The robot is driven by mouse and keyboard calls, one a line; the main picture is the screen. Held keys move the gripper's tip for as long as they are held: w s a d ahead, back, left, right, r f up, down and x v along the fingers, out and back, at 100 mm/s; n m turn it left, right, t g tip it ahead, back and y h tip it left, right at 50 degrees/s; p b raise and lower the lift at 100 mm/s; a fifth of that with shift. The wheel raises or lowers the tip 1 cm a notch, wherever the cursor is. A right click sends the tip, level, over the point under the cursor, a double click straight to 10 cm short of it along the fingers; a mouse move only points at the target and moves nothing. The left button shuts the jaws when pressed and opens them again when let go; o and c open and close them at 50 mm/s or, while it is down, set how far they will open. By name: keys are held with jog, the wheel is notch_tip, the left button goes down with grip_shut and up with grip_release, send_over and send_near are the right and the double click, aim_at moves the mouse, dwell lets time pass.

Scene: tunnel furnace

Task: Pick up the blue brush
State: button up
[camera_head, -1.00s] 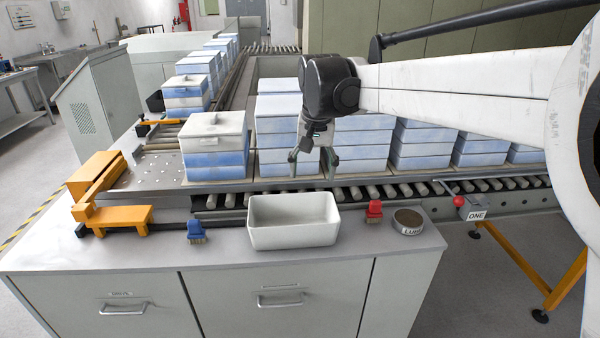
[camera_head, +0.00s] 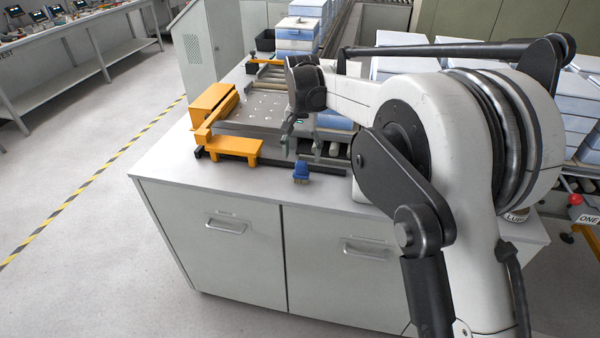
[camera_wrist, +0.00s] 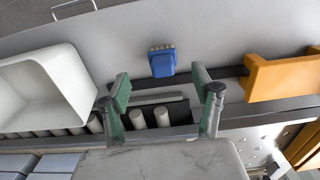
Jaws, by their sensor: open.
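The blue brush (camera_head: 301,172) stands on the light grey counter top near its front edge, to the right of the orange fixture. In the wrist view the blue brush (camera_wrist: 162,64) shows its blue body, with pale bristles along the side toward the counter's front edge. My gripper (camera_head: 302,146) is above the conveyor side, behind the brush in the head view. In the wrist view my gripper (camera_wrist: 163,86) has its two greenish fingers spread wide and empty, with the brush between and beyond their tips, apart from both.
An orange fixture (camera_head: 234,147) stands left of the brush; it also shows in the wrist view (camera_wrist: 281,77). A white bin (camera_wrist: 62,90) stands on the brush's other side. Rollers (camera_wrist: 137,119) run behind. Stacked blue-white boxes (camera_head: 297,35) stand farther back.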

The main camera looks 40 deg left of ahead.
aim_at(301, 172)
notch_tip(301, 172, down, 4)
jog(key=shift+r, duration=0.2)
jog(key=f, duration=0.4)
jog(key=shift+w+a+f+p, duration=0.15)
jog(key=shift+w+a+p, duration=0.15)
jog(key=shift+w+a, duration=0.1)
jog(key=shift+f, duration=0.4)
jog(key=shift+c, duration=0.4)
jog(key=c, duration=1.2)
